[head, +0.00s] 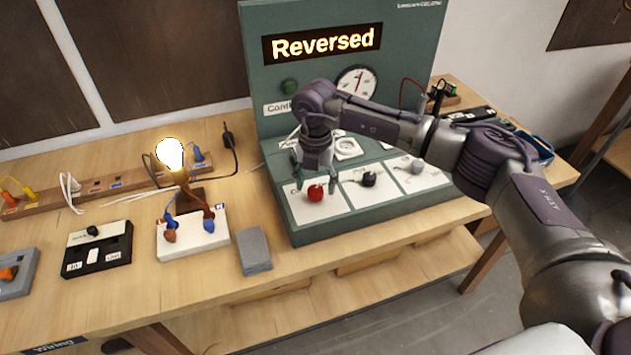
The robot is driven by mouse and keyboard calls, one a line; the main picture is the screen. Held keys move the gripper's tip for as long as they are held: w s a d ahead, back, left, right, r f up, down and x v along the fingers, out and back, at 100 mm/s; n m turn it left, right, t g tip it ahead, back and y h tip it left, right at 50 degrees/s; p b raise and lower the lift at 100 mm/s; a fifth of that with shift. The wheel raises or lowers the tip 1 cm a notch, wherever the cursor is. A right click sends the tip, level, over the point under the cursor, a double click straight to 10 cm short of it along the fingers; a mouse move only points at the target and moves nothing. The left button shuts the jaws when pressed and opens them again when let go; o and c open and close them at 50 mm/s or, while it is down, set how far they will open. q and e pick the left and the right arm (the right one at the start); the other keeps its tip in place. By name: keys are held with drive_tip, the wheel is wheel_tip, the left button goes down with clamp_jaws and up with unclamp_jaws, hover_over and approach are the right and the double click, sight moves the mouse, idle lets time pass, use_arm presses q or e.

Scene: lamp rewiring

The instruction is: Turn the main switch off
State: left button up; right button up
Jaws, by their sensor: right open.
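A green control panel (415,55) stands on the bench with a lit sign (323,43) reading "Reversed". Its sloped front carries a red knob (316,193), a black knob (369,179) and a grey knob (417,166) on white plates. I cannot read which one is labelled as the main switch. My right gripper (315,181) points down over the red knob, fingers open and spread to either side of it. Contact with the knob cannot be told. The lamp bulb (170,155) is lit. My left gripper is not in view.
A white terminal block (192,241) with orange and blue plugs, a black switch box (97,250) and a grey block (254,251) lie left of the panel. A wooden socket strip (110,187) runs behind them. The bench front is clear.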

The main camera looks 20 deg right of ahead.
drive_tip(key=shift+f, duration=0.7)
drive_tip(key=c, duration=1.1)
drive_tip(key=shift+c, duration=0.2)
